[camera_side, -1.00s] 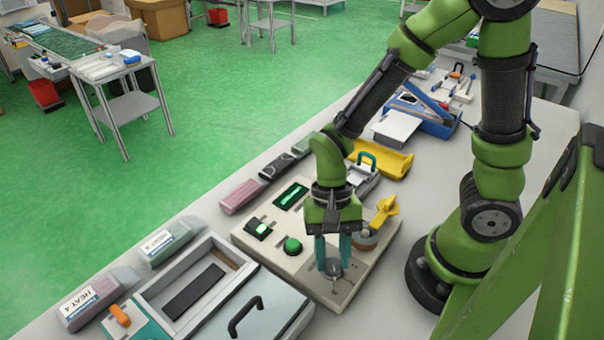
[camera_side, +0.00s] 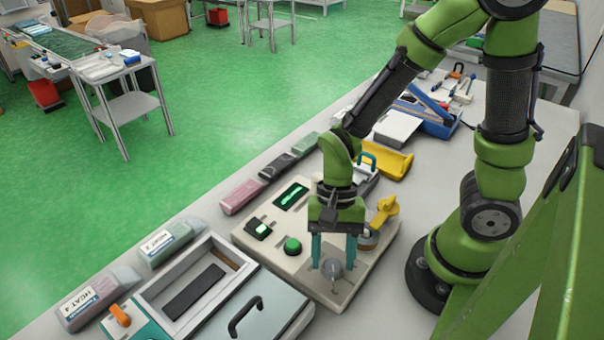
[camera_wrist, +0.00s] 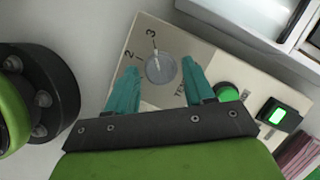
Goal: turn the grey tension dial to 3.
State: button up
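The grey tension dial (camera_side: 332,269) sits on the near end of the beige control panel (camera_side: 285,262). In the wrist view the round dial (camera_wrist: 160,69) has a pale pointer line that points at or very near the printed 3. The printed 2 is to its left. My gripper (camera_side: 334,260) is open just above the dial, with one teal finger on each side. In the wrist view there are gaps between the fingers of my gripper (camera_wrist: 162,72) and the dial, so it is not gripped.
On the panel are a lit green button (camera_side: 292,246), a green-lit rocker switch (camera_side: 258,229), a green display (camera_side: 291,196) and a yellow lever (camera_side: 383,210) close to my gripper's right. A lidded box with a black handle (camera_side: 245,315) stands at the near left.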

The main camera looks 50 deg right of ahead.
jog(key=shift+o, duration=0.3)
jog(key=shift+w+r, duration=0.15)
jog(key=shift+r, duration=0.15)
jog(key=v, duration=1.6)
jog(key=shift+r, duration=0.2)
jog(key=d+r+n+t+h, duration=0.1)
jog(key=d+r+n+t, duration=0.3)
jog(key=n+t, duration=0.3)
jog(key=t, duration=0.2)
jog(key=shift+w+r+t+h, duration=0.25)
jog(key=shift+r+t+h, duration=0.1)
jog(key=shift+t+h, duration=0.05)
